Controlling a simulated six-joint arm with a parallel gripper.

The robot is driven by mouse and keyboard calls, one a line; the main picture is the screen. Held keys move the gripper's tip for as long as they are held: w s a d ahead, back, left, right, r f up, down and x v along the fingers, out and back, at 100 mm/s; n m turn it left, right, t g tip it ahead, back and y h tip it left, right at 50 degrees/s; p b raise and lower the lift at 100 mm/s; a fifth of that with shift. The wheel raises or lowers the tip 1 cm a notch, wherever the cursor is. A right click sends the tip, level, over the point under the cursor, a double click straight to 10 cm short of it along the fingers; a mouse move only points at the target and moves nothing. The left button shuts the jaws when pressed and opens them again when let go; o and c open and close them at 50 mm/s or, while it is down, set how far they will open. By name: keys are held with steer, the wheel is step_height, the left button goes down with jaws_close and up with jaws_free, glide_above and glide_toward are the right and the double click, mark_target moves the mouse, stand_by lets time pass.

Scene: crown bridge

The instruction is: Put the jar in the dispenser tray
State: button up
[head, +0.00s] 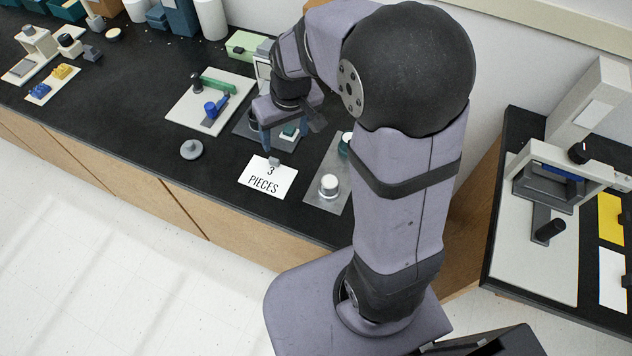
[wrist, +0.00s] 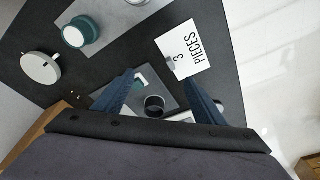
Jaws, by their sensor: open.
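A teal jar with a white top (wrist: 82,32) stands upright on a grey plate (wrist: 112,40) in the wrist view; in the head view the jar (head: 345,146) is largely hidden behind my arm. A white round piece (head: 329,186) stands on the same plate (head: 317,195). A dark grey tray (head: 283,145), which may be the dispenser tray, lies below my gripper (wrist: 158,77). The tray (wrist: 173,92) holds a teal and white piece (wrist: 141,79) and a dark round cup (wrist: 154,106). My gripper is open and empty above the tray, apart from the jar.
A white card reading "3 PIECES" (head: 267,178) lies in front of the tray. A grey round lid (head: 190,149) lies to its left. A white board (head: 190,108) with green and blue parts is further left. A pale round object (wrist: 40,68) shows in the wrist view.

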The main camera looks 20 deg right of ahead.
steer(key=s+d+f+g, duration=0.1)
steer(key=s, duration=0.7)
steer(key=s+d+f+m+g, duration=0.1)
steer(key=s, duration=0.7)
steer(key=shift+s+f+g+h, duration=0.3)
steer(key=shift+s+f, duration=0.1)
steer(key=shift+a, duration=0.1)
steer(key=shift+r+p, duration=0.85)
steer(key=shift+p, duration=0.05)
